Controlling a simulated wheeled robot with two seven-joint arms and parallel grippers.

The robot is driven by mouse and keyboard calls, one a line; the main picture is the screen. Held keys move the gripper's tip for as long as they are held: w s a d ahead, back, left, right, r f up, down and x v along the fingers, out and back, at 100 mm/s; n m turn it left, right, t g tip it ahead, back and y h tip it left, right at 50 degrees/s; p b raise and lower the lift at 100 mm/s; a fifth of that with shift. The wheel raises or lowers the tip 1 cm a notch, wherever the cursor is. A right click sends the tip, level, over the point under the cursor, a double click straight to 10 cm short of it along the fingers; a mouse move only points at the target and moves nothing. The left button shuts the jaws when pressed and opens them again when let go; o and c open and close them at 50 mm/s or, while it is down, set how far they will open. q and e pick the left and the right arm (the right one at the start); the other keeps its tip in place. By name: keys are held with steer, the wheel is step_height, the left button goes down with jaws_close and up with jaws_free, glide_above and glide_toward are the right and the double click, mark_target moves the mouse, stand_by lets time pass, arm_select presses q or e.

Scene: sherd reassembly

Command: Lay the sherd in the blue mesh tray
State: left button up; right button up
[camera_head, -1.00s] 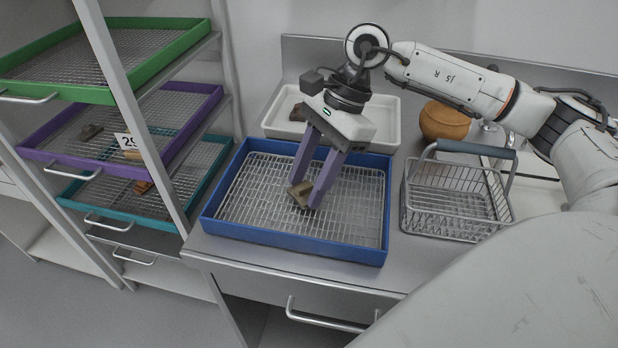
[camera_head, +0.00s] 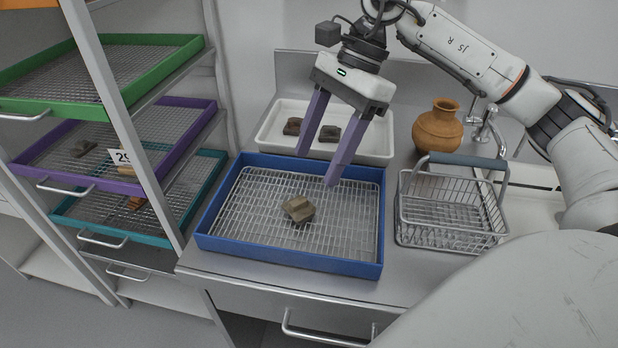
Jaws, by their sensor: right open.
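A grey-brown sherd (camera_head: 298,209) lies on the mesh near the middle of the blue mesh tray (camera_head: 268,258). The tray stands on the steel counter. My right gripper (camera_head: 318,168) is open and empty, with its purple fingers pointing down. It is above and behind the sherd, over the far part of the tray, and does not touch the sherd. My left gripper is not in view.
A white tray (camera_head: 270,133) with two brown sherds stands behind the blue tray. A wire basket (camera_head: 450,212) and a clay pot (camera_head: 438,127) are to the right. A rack with green (camera_head: 150,81), purple (camera_head: 190,129) and teal (camera_head: 197,187) trays stands left.

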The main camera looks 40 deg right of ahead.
steer(key=v, duration=0.3)
steer(key=shift+d+r, duration=0.15)
steer(key=shift+r, duration=0.15)
stand_by(0.3)
